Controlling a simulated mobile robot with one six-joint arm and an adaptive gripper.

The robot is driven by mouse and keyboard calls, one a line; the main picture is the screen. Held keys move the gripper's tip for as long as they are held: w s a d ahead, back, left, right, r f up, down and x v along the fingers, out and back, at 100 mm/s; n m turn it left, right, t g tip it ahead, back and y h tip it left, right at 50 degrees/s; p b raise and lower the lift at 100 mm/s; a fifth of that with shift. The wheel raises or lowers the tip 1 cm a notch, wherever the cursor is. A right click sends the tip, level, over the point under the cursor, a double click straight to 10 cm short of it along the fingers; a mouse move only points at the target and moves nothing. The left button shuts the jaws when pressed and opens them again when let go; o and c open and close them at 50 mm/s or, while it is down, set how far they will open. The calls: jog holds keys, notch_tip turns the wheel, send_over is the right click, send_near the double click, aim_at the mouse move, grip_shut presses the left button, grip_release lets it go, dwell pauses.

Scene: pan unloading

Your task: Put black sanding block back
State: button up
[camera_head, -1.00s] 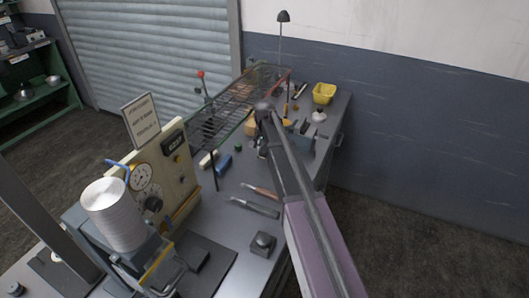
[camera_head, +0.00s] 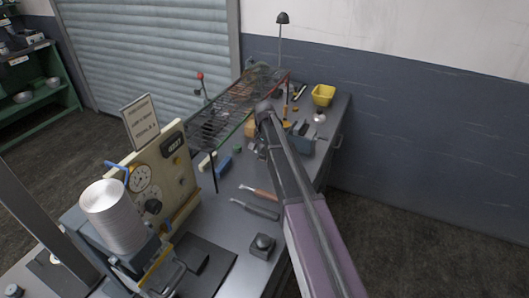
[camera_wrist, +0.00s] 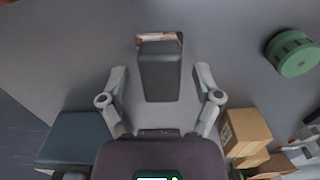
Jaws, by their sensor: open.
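A dark grey-black block (camera_wrist: 162,75), which looks like the black sanding block, lies on the grey bench top in the wrist view. Its far end shows a brown and white strip. My gripper (camera_wrist: 161,80) is open, with one finger on each side of the block and visible gaps on both sides. Whether the fingertips are down at the block's height I cannot tell. In the head view my gripper (camera_head: 257,150) is low over the bench beyond the tools, and my arm hides the block there.
A green round part (camera_wrist: 293,54) lies at upper right in the wrist view. A cardboard box (camera_wrist: 246,131) stands at lower right, a blue-grey box (camera_wrist: 78,139) at lower left. In the head view, a wire rack (camera_head: 236,105) stands left of my arm, a yellow bin (camera_head: 323,95) behind.

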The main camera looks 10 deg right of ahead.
aim_at(265, 151)
jog(key=shift+r, duration=0.15)
notch_tip(265, 151, up, 12)
jog(key=p, duration=1.2)
dwell(0.5)
jog(key=s+n, duration=0.7)
jog(key=s, duration=2.2)
jog(key=shift+d, duration=0.1)
jog(key=shift+r+p, duration=1.45)
jog(key=shift+p, duration=0.1)
